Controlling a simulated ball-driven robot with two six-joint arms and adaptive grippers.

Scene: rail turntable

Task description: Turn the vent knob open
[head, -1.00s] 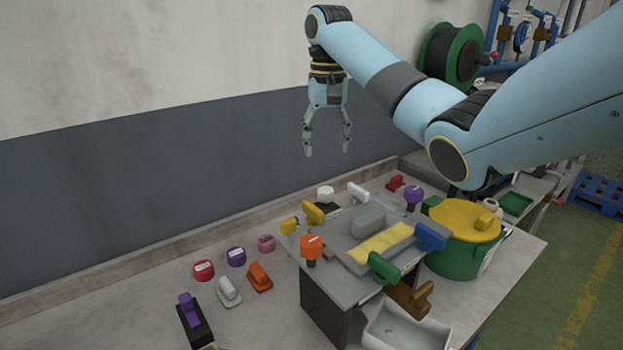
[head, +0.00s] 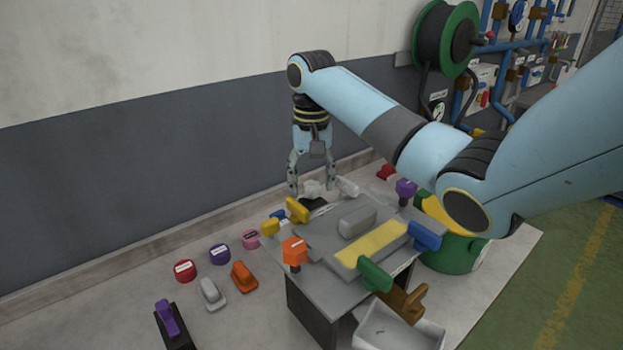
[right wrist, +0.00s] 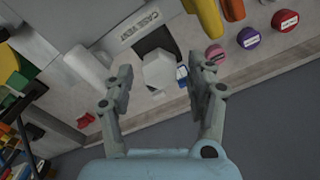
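The white vent knob (right wrist: 158,74) sits beside a black plate in the right wrist view, next to a label (right wrist: 141,26) that reads "CASE VENT". In the head view the knob (head: 312,187) is at the back of the bench, just below my right gripper (head: 312,189). My right gripper (right wrist: 165,74) is open and points down. In the right wrist view its two fingers appear on either side of the knob, with gaps; I cannot tell whether the tips are at knob height. My left gripper is out of view.
A white handle (head: 347,187) is right of the knob, and a yellow handle (head: 297,210) is in front. Red (head: 185,270) and purple (head: 219,254) knobs lie left. The wall is close behind.

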